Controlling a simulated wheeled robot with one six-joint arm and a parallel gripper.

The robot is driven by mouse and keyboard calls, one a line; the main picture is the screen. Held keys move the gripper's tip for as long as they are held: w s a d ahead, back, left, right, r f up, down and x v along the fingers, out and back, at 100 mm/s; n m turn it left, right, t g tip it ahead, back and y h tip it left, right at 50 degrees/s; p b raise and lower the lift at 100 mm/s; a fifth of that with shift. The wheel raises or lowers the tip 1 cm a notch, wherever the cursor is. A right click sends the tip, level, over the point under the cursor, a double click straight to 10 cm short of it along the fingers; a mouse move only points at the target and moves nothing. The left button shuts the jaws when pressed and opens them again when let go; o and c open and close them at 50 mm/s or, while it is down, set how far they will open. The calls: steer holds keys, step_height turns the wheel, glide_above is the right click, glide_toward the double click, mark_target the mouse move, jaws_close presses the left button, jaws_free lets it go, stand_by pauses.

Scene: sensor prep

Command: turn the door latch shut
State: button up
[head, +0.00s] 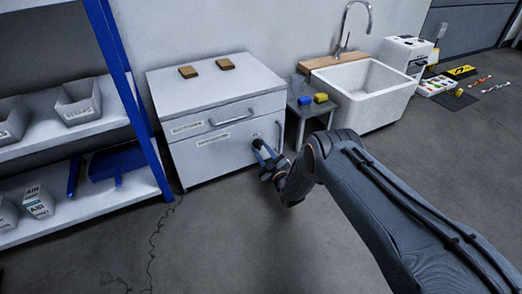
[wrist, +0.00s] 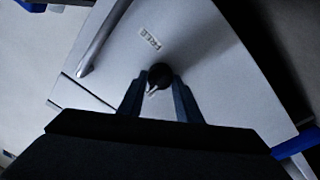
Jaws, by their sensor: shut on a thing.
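The door latch is a small dark round knob with a light pointed tab, seen in the wrist view (wrist: 159,77). It sits on the light grey cabinet door (wrist: 215,75), below a label that reads "FREE". My gripper (wrist: 160,88) is shut on the latch, with one dark blue finger on each side of it. In the head view my gripper (head: 264,154) is at the right part of the lower door of the white cabinet (head: 208,160). The door looks closed. The latch is mostly hidden there by my fingers.
A vertical handle (head: 280,132) is at the door's right edge, close to my gripper. A drawer with a bar handle (head: 232,117) is above. A small grey table (head: 312,107) with sponges and a white sink (head: 365,95) stand to the right. A blue-framed shelf (head: 135,95) stands left.

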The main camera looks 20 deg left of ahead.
steer(key=o, duration=1)
steer(key=shift+o, duration=0.2)
steer(key=r+p+v, duration=0.1)
steer(key=p+v, duration=0.2)
steer(key=v, duration=0.4)
steer(key=shift+s+d+f, duration=0.3)
steer(key=shift+d+f, duration=0.05)
steer(key=shift+f, duration=0.15)
steer(key=shift+w, duration=0.1)
